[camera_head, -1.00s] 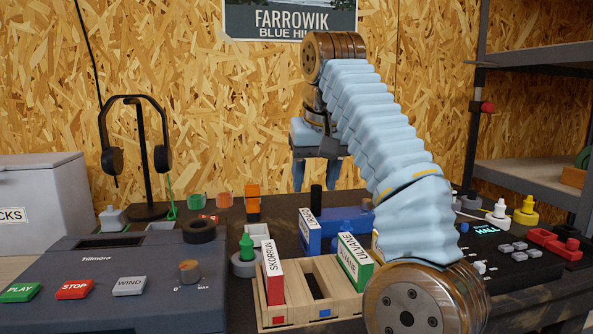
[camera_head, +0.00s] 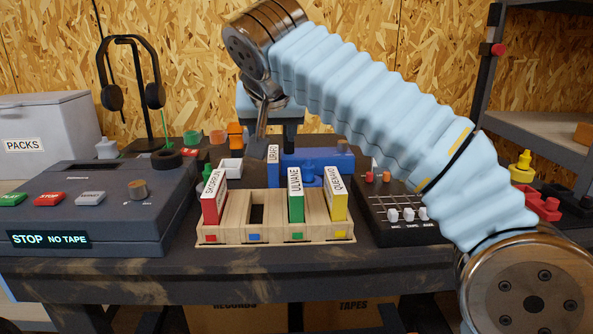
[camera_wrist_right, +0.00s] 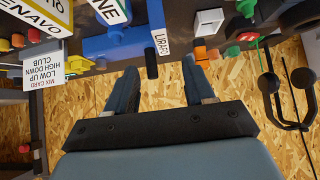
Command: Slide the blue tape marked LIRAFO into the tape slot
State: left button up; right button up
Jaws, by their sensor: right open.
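The blue tape marked LIRAFO (camera_head: 273,153) stands upright behind the wooden rack, at the left end of a blue block; it also shows in the right wrist view (camera_wrist_right: 160,38). My right gripper (camera_head: 276,136) is open and empty, pointing down close behind the tape, its forearm crossing from the right. In the right wrist view its two fingers (camera_wrist_right: 160,82) are apart, with the tape ahead between their lines; I see no contact. The grey tape deck (camera_head: 120,205) is at the left, its display reading STOP NO TAPE; its dark top slot (camera_head: 85,166) is seen at a shallow angle. My left gripper is not in view.
The wooden rack (camera_head: 275,229) holds red, green and yellow tapes; its blue-marked compartment is empty. A mixer (camera_head: 400,225) stands right of it. Behind are a white open box (camera_head: 230,168), a black roll (camera_head: 167,159) and a headphone stand (camera_head: 142,90).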

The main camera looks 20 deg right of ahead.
aim_at(273, 153)
jog(key=x, duration=0.6)
jog(key=shift+w+d+f, duration=0.15)
jog(key=shift+w+f, duration=0.05)
jog(key=x, duration=0.5)
jog(key=shift+w, duration=0.2)
jog(key=shift+r, duration=0.1)
grip_shut()
